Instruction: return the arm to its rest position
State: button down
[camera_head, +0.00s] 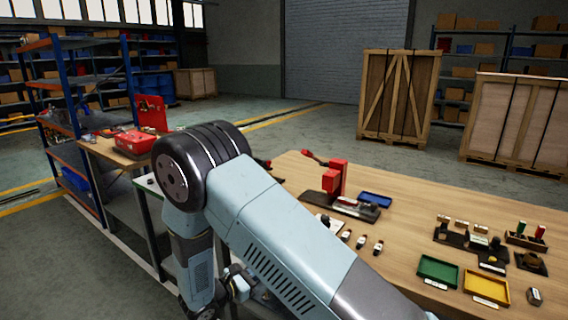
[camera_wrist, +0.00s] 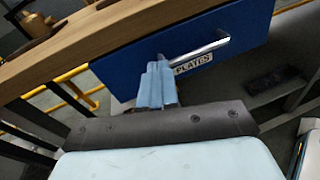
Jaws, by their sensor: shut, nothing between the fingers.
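My gripper (camera_wrist: 157,84) shows in the wrist view with its two light-blue fingers together and nothing between them. It is in front of a blue drawer (camera_wrist: 125,68) labelled "PLATES", close to the left end of the drawer's metal handle (camera_wrist: 205,47). I cannot tell whether the fingers touch the handle. In the camera_head view my arm bends over the left end of the workbench and hangs down in front of it. The lower part of the arm runs to the bottom edge there, and the fingertips cannot be made out.
The wooden workbench (camera_head: 405,215) holds a red tool (camera_head: 335,178), a blue tray (camera_head: 375,200), green (camera_head: 438,271) and yellow (camera_head: 487,286) trays and small parts. A side table with a red box (camera_head: 135,142) and a shelf rack (camera_head: 75,95) stand left. Open floor lies behind.

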jog(key=s+d+r+m+g+y, duration=0.2)
jog(key=d+r+m+g, duration=0.4)
jog(key=d+r, duration=0.5)
jog(key=s+d+r+m+g+y, duration=0.1)
jog(key=s+d+r+m+g, duration=0.25)
jog(key=d+r+m, duration=0.5)
jog(key=s+d+r+m+t+y, duration=0.1)
jog(key=s+d+r+m+y, duration=0.3)
jog(key=s+r, duration=0.4)
jog(key=s+d+r+m+t+y, duration=0.2)
jog(key=s+d+r+m+y, duration=0.3)
jog(key=s, duration=0.5)
notch_tip(320, 180, up, 3)
jog(key=shift+d+r+m, duration=0.1)
jog(key=shift+d+m, duration=0.75)
jog(key=shift+d, duration=0.35)
